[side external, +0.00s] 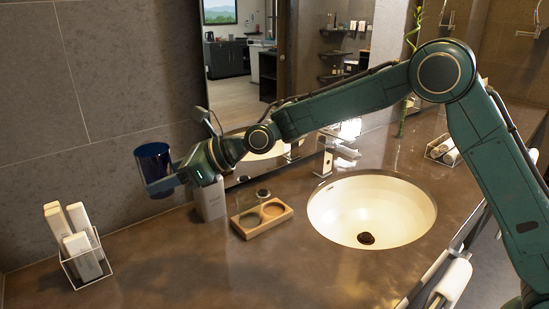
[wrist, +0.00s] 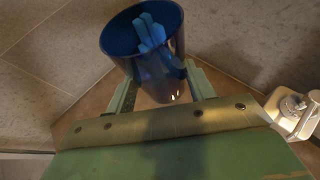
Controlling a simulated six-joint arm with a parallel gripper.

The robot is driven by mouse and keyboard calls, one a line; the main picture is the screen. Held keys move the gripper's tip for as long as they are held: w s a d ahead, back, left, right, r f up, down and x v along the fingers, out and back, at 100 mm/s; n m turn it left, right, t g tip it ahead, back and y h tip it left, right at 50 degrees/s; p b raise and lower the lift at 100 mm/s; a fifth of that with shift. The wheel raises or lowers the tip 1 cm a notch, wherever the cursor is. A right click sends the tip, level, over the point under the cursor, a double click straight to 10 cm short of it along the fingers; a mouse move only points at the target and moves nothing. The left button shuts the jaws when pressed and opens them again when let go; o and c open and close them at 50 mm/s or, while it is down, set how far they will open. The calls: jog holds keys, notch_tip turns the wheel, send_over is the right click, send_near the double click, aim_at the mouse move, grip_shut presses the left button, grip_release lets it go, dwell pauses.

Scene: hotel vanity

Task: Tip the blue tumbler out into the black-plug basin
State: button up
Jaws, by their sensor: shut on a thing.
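The blue tumbler (side external: 153,163) is held up at the left, well above the counter and far from the basin. It looks roughly upright with its mouth up. My gripper (side external: 165,184) is shut on it near its lower part. In the wrist view my gripper (wrist: 160,88) has a finger on each side of the tumbler (wrist: 150,66), and light blue pieces (wrist: 150,30) show inside its mouth. The white basin (side external: 328,205) is sunk in the counter right of centre, with a dark plug (side external: 366,238) at its bottom. The basin looks empty.
A wooden tray (side external: 245,231) with round recesses lies left of the basin, a small jar (side external: 263,194) behind it. A pale dispenser (side external: 211,203) stands below my wrist. The faucet (side external: 324,160) stands behind the basin.

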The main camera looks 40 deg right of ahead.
jog(key=shift+r, duration=0.1)
jog(key=r, duration=0.3)
jog(key=d+r, duration=0.1)
jog(key=r, duration=0.1)
jog(key=shift+w, duration=0.1)
jog(key=d+m+t+h, duration=0.2)
jog(key=d+m+h, duration=0.15)
jog(key=d, duration=2.75)
jog(key=s+d+m+t+h, duration=0.2)
jog(key=s+d, duration=0.7)
jog(key=d, duration=0.3)
jog(key=s+d+m+t+h, duration=0.1)
jog(key=s+d+m+h, duration=0.15)
jog(key=s+d, duration=0.8)
notch_tip(320, 180, down, 16)
jog(key=w+d, duration=0.1)
jog(key=shift+w+d, duration=0.25)
jog(key=shift+d, duration=0.15)
jog(key=shift+g, duration=0.3)
